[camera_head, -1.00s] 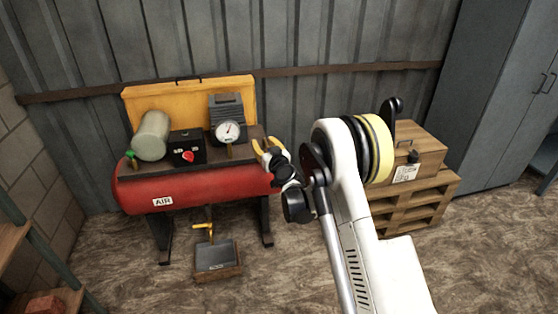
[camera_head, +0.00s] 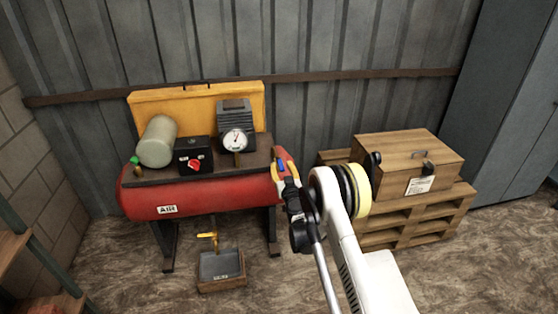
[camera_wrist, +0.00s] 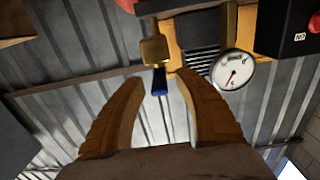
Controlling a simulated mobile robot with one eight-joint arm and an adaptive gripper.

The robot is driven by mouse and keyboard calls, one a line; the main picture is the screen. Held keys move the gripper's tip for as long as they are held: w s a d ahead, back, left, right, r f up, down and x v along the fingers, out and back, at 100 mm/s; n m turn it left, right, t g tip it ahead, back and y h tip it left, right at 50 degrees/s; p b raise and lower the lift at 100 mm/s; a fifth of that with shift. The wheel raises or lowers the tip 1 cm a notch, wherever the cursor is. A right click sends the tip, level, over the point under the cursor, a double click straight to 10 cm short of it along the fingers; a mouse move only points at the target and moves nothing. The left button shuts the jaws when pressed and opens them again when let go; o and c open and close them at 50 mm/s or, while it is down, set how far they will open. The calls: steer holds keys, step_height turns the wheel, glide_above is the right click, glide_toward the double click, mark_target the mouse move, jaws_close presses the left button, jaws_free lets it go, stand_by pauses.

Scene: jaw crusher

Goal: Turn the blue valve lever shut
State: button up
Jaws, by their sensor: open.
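The blue valve lever (camera_wrist: 160,82) hangs from a brass valve body (camera_wrist: 155,50) in the wrist view. In the head view a small blue piece of the lever (camera_head: 281,164) shows at the right end of the red air tank (camera_head: 225,194). My gripper (camera_wrist: 162,78) has its two yellow fingers spread, one on each side of the lever. A gap shows between the lever and each finger, so the jaws are around it without visible contact. In the head view my gripper (camera_head: 286,168) partly hides the valve.
A pressure gauge (camera_head: 235,140) stands close by on the tank's top plate, beside a black box with a red knob (camera_head: 194,165). A yellow valve handle (camera_head: 209,235) is below the tank. A wooden crate (camera_head: 395,165) on a pallet stands to the right.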

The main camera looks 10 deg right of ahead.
steer(key=shift+w, duration=0.55)
steer(key=shift+s+r, duration=0.1)
jaws_close()
steer(key=shift+a, duration=0.1)
